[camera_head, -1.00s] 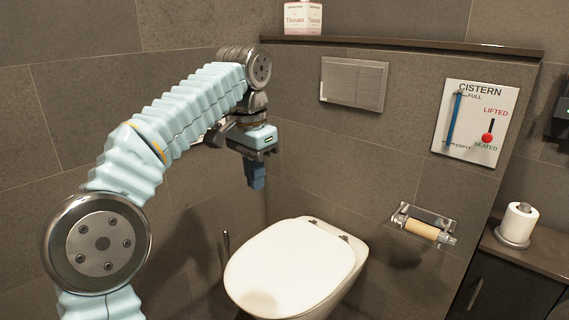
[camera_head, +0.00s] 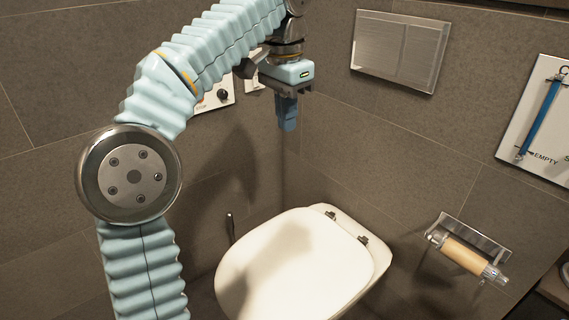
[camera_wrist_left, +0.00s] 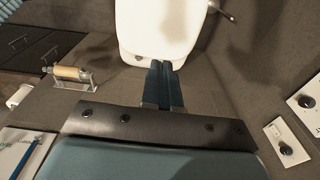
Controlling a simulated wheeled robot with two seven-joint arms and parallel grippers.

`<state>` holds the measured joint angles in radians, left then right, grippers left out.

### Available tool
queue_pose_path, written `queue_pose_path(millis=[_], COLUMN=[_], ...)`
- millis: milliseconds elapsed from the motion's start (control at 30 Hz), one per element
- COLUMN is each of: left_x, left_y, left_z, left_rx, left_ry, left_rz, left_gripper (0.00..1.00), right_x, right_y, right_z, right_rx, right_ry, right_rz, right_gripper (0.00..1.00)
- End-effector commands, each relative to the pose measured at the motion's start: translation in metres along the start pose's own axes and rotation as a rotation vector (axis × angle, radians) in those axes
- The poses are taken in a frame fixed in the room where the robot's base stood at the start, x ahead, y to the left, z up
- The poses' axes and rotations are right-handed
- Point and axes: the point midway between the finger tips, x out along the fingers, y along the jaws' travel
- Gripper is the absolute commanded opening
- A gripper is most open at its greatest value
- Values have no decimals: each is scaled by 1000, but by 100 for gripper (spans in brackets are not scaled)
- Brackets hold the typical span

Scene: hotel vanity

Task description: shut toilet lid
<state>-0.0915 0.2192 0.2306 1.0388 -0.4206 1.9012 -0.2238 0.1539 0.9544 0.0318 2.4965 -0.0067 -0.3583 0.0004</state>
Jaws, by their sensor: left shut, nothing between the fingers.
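The white toilet lid (camera_head: 300,265) lies flat and down over the bowl in the head view, with its two hinges at the back right. The lid also shows at the top of the left wrist view (camera_wrist_left: 165,28). My left gripper (camera_head: 288,128) is shut and empty. It points down above and behind the lid, near the wall corner, apart from the lid. Its blue fingers also show together in the left wrist view (camera_wrist_left: 164,72). The bowl under the lid is mostly hidden. My right gripper is in neither view.
A flush plate (camera_head: 398,48) is on the tiled wall. A holder with a cardboard roll (camera_head: 466,256) juts from the wall at right. A cistern sign (camera_head: 540,115) hangs at the right edge. A brush handle (camera_head: 230,226) stands left of the toilet.

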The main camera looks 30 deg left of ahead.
Motion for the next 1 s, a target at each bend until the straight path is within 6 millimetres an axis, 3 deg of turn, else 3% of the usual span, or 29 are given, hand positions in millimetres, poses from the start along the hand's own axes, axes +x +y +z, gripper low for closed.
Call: queue_pose_path(millis=[300,500,700,1000], left_x=[70,101,115,117], left_y=[0,-1,-2,-2], left_z=[2,12,22,23], left_rx=[-3,-4,-2,-1], left_ry=[-4,-1,-1,-1], left_rz=[1,-1,0,1], left_gripper=[0,0,0,0], right_x=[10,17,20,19], right_y=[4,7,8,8], right_z=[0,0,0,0], right_rx=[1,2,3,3], right_ry=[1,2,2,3], right_rz=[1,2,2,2], right_gripper=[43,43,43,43])
